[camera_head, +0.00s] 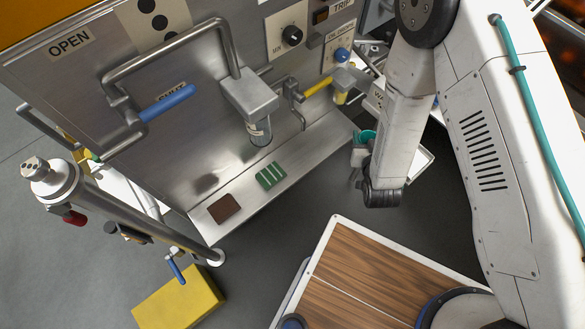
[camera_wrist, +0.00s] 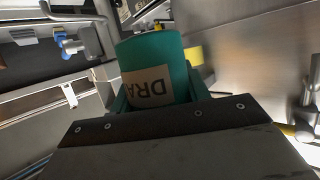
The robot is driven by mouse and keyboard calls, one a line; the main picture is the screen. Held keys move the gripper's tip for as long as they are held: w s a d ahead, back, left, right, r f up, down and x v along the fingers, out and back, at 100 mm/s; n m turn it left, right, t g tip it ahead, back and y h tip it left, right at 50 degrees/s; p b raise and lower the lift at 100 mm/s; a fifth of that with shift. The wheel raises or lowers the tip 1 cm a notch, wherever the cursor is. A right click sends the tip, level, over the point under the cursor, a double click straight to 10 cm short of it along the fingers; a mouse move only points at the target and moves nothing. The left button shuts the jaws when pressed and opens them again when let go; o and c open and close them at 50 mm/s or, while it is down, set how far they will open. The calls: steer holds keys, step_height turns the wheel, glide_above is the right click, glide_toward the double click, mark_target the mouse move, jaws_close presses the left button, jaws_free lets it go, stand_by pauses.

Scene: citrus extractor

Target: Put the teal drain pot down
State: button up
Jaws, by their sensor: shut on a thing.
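The teal drain pot (camera_wrist: 150,52) fills the middle of the wrist view, with a pale label reading "DRA" facing the camera. My gripper (camera_wrist: 157,92) is shut on it, with a finger at each side. In the head view a small part of the teal pot (camera_head: 368,135) shows beside my arm, near the right end of the steel shelf. My gripper (camera_head: 358,158) is mostly hidden by my arm there. What lies directly under the pot is hidden.
The steel shelf (camera_head: 310,158) carries a green slotted pad (camera_head: 271,175) and a brown square pad (camera_head: 224,208). A spout with a clear cylinder (camera_head: 258,130) hangs above it. A blue-gripped handle (camera_head: 167,103) juts from the panel. A yellow block (camera_head: 180,300) lies on the floor.

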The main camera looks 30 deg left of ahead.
steer(key=s+a+f+n+g+y, duration=0.1)
steer(key=s+a+f+n+y, duration=0.1)
steer(key=s+a+f, duration=0.55)
glide_above(321, 135)
steer(key=shift+f, duration=1.6)
steer(key=shift+f, duration=0.2)
steer(key=o, duration=1)
steer(key=shift+r, duration=0.15)
steer(key=v, duration=1.2)
steer(key=shift+d+r, duration=0.1)
steer(key=shift+d, duration=0.05)
